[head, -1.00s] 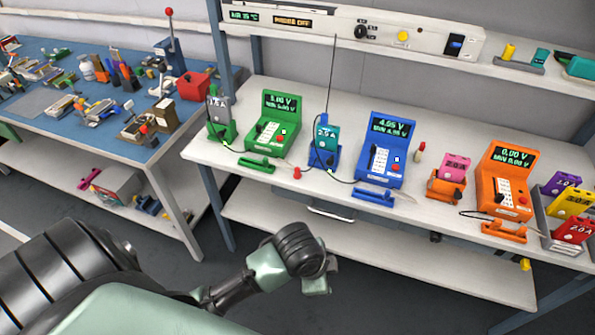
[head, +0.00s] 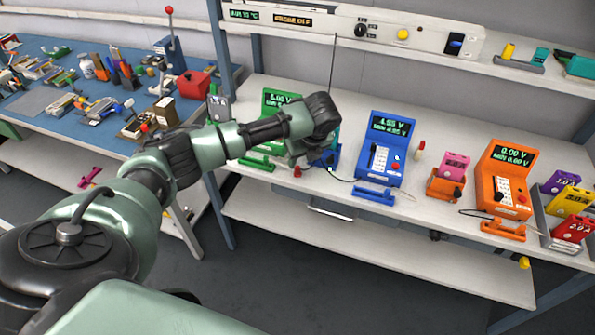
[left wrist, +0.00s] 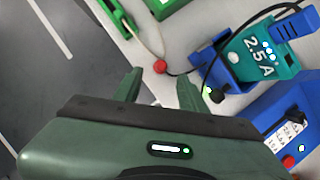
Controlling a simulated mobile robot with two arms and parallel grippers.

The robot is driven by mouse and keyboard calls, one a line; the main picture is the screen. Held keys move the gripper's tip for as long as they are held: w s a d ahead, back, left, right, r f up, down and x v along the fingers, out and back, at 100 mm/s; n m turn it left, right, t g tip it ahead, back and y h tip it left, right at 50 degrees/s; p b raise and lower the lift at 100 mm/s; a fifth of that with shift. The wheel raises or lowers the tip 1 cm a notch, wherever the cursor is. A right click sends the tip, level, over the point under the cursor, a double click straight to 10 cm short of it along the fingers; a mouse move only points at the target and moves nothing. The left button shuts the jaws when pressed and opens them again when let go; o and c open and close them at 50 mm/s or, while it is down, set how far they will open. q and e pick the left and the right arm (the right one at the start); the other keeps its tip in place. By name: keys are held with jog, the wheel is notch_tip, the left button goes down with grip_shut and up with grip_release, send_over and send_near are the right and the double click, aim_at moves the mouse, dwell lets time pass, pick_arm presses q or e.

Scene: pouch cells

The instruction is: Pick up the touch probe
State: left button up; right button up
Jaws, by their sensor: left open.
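A small red ball (head: 297,171) lies at the front edge of the white bench, with a thin pale line and a dark cable meeting it; it looks like the touch probe's end, though I cannot be sure. In the left wrist view the ball (left wrist: 160,67) sits just beyond and between the fingertips of my left gripper (left wrist: 158,84). That gripper is open and empty. In the head view the left gripper (head: 308,156) hangs over the bench front, partly hidden by its own wrist. My right gripper is not in view.
A blue stand with a teal 2.5 A cell (left wrist: 258,60) is close right of the gripper. The green meter (head: 276,103) is partly hidden behind the arm. A blue meter (head: 386,150) and orange meter (head: 503,180) stand farther right. A loose cable crosses the bench.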

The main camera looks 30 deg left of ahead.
aim_at(298, 167)
pick_arm(q)
jog(key=p+x, duration=0.1)
jog(key=x, duration=0.5)
jog(key=shift+w+a+f, duration=0.1)
jog(key=shift+w+f, duration=0.1)
grip_shut()
